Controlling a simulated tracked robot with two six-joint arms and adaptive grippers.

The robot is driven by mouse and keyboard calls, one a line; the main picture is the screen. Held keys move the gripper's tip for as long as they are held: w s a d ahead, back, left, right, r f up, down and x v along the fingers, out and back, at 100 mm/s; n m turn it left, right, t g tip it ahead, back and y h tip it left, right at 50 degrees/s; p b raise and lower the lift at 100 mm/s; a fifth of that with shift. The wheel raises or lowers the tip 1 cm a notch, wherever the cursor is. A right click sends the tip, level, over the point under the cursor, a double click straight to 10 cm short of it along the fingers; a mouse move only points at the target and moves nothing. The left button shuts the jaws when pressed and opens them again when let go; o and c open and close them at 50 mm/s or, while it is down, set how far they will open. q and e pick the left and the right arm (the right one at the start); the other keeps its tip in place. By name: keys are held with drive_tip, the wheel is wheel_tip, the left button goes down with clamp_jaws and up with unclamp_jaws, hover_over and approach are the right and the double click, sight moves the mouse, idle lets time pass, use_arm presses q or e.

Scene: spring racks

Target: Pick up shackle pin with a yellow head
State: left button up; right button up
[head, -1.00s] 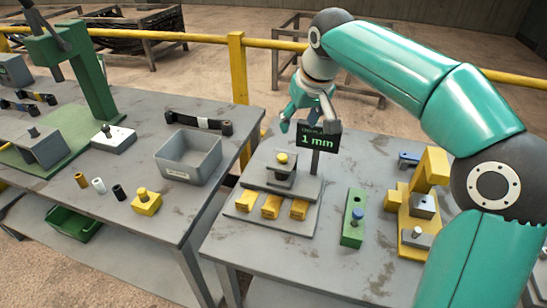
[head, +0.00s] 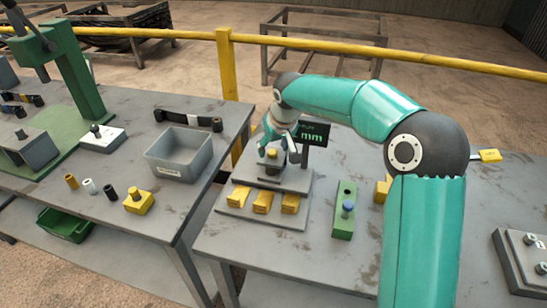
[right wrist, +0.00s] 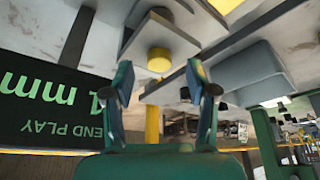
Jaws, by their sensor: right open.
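The shackle pin with a yellow head (head: 271,153) stands upright in a grey block on the stepped grey fixture (head: 238,209). Only its head and a little below show. My right gripper (head: 279,148) is open just above and behind the pin, its fingers coming down near the head. In the right wrist view the yellow head (right wrist: 159,60) lies between the two open fingertips (right wrist: 160,79), seemingly just beyond them. Whether a finger touches it, I cannot tell. My left gripper is in no view.
A dark sign (head: 316,135) reading "mm" stands close behind the fixture, near my right gripper. Several yellow blocks (head: 263,202) lie at the fixture's front. A green block (head: 344,222) with a blue-headed pin stands to the right. A grey bin (head: 178,164) is on the left table.

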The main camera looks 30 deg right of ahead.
drive_tip(key=shift+x, duration=0.85)
clamp_jaws()
drive_tip(key=shift+r, duration=0.2)
drive_tip(key=shift+r, duration=0.6)
wheel_tip(320, 180, up, 18)
drive_tip(key=p, duration=0.3)
drive_tip(key=shift+r, duration=0.25)
